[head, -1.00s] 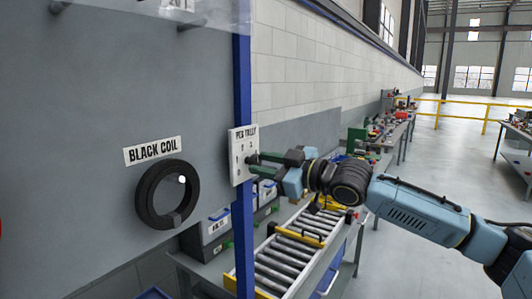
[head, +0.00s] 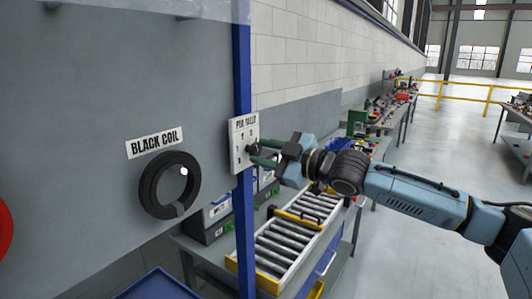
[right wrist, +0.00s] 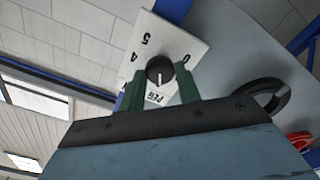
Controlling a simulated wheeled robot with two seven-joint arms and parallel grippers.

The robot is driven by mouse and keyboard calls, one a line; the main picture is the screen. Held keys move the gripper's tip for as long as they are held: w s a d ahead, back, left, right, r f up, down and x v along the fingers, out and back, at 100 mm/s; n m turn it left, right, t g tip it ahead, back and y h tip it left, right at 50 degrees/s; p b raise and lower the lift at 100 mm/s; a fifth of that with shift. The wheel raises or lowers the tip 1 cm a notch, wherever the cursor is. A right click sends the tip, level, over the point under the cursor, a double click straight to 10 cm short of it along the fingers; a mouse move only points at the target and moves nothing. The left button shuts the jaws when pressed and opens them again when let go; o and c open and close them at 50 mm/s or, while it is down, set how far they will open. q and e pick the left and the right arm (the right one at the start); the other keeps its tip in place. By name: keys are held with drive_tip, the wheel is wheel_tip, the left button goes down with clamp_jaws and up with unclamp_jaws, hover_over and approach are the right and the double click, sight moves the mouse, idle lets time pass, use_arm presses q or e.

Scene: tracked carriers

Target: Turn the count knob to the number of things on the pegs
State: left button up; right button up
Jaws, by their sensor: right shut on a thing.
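The count knob (head: 252,149) is a small dark knob on a white plate labelled PEG TALLY (head: 240,133), fixed to a blue post. My right gripper (head: 257,153) has its green fingers on the knob. In the right wrist view the round black knob (right wrist: 159,70) sits between the fingertips, with a pale pointer line toward the PEG lettering. Some numbers on the plate are hidden by the fingers. A black coil (head: 151,189) hangs on a peg of the grey board under a BLACK COIL label (head: 156,143). A red thing (head: 4,232) is cut off at the left edge. My left gripper is out of view.
Two bare pegs (head: 188,18) show at the top of the board. A roller conveyor (head: 284,243) with yellow ends stands below the plate, and a blue bin (head: 157,285) is at the bottom. Benches and open floor lie to the right.

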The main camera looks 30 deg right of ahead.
drive_tip(key=o, duration=1)
drive_tip(key=shift+c, duration=0.2)
drive_tip(key=shift+s+d+f+b, duration=0.15)
drive_tip(key=shift+s+d+b, duration=0.15)
drive_tip(key=shift+s+b, duration=0.2)
drive_tip(key=b+v, duration=1.2)
drive_tip(key=b, duration=0.2)
drive_tip(key=shift+s+b, duration=0.2)
drive_tip(key=shift+b, duration=0.2)
